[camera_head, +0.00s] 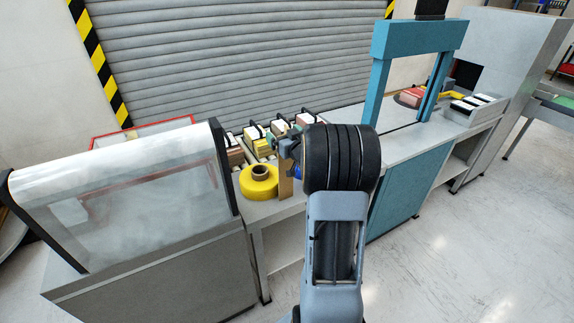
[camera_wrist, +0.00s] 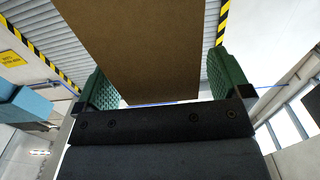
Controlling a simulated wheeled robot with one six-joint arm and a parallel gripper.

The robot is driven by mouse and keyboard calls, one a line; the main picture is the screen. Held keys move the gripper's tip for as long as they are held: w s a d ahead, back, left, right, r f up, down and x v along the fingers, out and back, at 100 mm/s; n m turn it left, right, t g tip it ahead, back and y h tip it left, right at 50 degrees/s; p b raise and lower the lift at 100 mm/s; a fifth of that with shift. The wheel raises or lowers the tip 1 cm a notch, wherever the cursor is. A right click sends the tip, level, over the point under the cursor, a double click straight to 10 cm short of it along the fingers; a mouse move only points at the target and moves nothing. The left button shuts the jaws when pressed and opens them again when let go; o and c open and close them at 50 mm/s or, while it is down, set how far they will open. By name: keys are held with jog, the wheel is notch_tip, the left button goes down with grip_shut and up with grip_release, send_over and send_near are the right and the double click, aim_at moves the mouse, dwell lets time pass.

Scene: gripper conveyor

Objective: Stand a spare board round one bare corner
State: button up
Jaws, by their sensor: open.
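A brown board (camera_wrist: 150,45) rises between the two green finger pads of my gripper (camera_wrist: 165,88) in the wrist view. The pads stand apart; a narrow gap shows at the right pad, and I cannot tell whether the left pad touches. In the head view a tan board (camera_head: 285,182) stands upright below my gripper (camera_head: 290,150), at the bench's front edge. My wrist hides part of the gripper and the area behind it. Several small stacks, among them a yellowish one (camera_head: 262,147), stand on the rollers behind. Their corners are too small to tell bare from covered.
A yellow tape roll (camera_head: 259,182) lies on the bench just left of the board. A clear-fronted cover (camera_head: 120,195) stands at left, a teal arch (camera_head: 378,80) at right. A tray (camera_head: 475,108) sits farther right. The floor at right is clear.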

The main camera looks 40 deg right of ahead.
jog(key=shift+w, duration=0.65)
jog(key=c, duration=1.4)
jog(key=shift+r, duration=0.15)
